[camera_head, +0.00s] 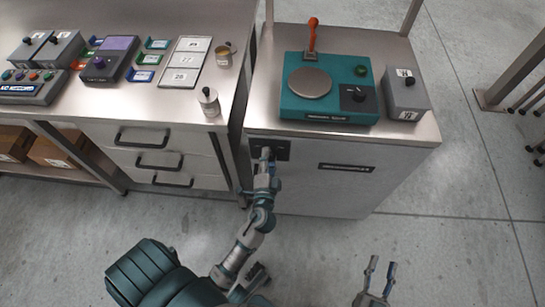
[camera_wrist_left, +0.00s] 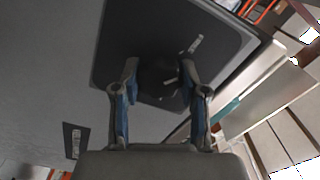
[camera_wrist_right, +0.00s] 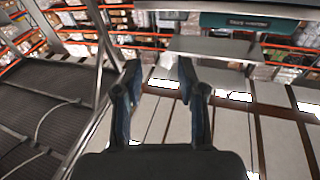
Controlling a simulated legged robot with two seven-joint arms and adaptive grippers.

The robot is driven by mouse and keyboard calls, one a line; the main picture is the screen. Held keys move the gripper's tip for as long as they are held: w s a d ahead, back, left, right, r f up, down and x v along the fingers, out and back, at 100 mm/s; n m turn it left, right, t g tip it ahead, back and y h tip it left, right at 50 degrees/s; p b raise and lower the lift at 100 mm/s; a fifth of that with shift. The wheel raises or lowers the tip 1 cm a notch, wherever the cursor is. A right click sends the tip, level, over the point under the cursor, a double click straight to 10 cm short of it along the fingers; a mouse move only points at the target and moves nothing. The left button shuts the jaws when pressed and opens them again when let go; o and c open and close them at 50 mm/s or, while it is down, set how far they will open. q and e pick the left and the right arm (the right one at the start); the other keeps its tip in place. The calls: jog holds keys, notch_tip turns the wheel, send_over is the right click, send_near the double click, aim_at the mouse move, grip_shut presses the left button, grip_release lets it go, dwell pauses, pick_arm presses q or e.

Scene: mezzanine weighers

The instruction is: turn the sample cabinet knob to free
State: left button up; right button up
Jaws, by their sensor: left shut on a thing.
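The sample cabinet (camera_head: 330,180) is the grey-white cabinet under the teal scale, with a dark knob plate (camera_head: 283,150) at its upper left front. My left gripper (camera_head: 266,156) is at that plate. In the left wrist view, the round dark knob (camera_wrist_left: 160,78) sits between the fingers of my left gripper (camera_wrist_left: 160,85), which are shut on it. A light mark (camera_wrist_left: 196,43) shows on the plate beside the knob. I cannot read the plate's labels. My right gripper (camera_head: 377,275) is open and empty, low and away from the cabinet; its spread fingers (camera_wrist_right: 158,80) show in the right wrist view.
A teal scale (camera_head: 328,88) with an orange-handled lever (camera_head: 312,35) and a grey box (camera_head: 405,94) stand on the cabinet top.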

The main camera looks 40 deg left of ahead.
pick_arm(q)
jog(key=shift+f+n+b, duration=0.2)
jog(key=shift+n+b, duration=0.4)
jog(key=shift+n, duration=0.6)
pick_arm(e)
jog(key=shift+s+r+t, duration=0.25)
jog(key=shift+r+t, duration=0.5)
jog(key=shift+r, duration=0.1)
jog(key=shift+s+r+t, duration=0.25)
jog(key=shift+r+t, duration=0.5)
jog(key=shift+r, duration=0.05)
pick_arm(q)
jog(key=o, duration=0.9)
jog(key=shift+o, duration=1.3)
pick_arm(e)
jog(key=shift+w+a, duration=0.1)
